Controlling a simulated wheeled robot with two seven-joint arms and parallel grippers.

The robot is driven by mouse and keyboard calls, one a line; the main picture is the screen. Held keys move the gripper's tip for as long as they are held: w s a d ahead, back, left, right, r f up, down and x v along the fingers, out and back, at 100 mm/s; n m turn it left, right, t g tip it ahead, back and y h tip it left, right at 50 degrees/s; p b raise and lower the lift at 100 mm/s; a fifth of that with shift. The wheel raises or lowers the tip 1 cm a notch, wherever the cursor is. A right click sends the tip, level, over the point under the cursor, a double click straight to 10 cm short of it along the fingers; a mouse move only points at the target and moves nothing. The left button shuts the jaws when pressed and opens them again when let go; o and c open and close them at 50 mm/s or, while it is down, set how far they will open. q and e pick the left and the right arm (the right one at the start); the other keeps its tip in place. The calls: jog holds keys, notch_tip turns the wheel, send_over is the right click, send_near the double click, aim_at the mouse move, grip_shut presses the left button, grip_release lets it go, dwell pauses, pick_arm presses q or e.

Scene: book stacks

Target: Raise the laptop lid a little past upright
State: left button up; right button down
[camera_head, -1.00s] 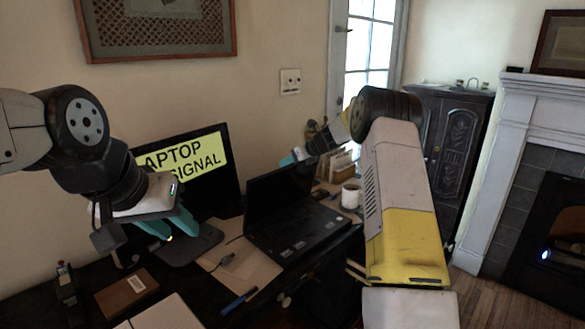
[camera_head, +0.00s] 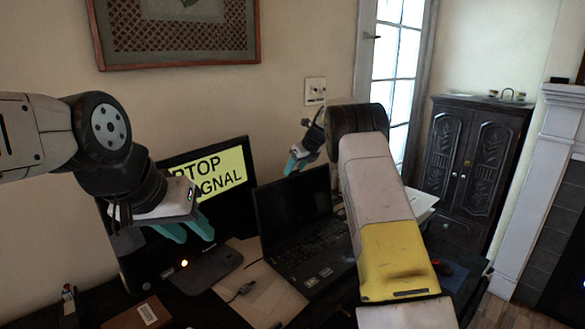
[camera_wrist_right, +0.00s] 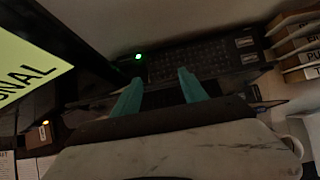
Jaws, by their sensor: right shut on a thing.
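The black laptop (camera_head: 318,255) stands open on the desk in the head view. Its lid (camera_head: 290,210) is raised and looks close to upright. My right gripper (camera_head: 297,161), with teal fingers, is at the lid's top edge and shut on the lid. In the right wrist view its fingers (camera_wrist_right: 160,88) are parted by a gap, and the dark scene hides the exact contact. A keyboard (camera_wrist_right: 200,58) shows dimly beyond them. My left gripper (camera_head: 188,233) is open and empty, left of the laptop, in front of the monitor.
A monitor (camera_head: 222,178) with a yellow sign stands left of the laptop on its base (camera_head: 205,270). A brown box (camera_head: 137,314) and a cable (camera_head: 240,291) lie in front. My right arm covers the desk's right part. Books or boxes (camera_wrist_right: 296,45) stand right in the wrist view.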

jog(key=shift+a+r, duration=0.1)
jog(key=shift+r, duration=0.05)
jog(key=c, duration=0.6)
grip_release()
jog(key=v, duration=0.7)
jog(key=shift+s+r, duration=0.2)
jog(key=shift+r, duration=0.05)
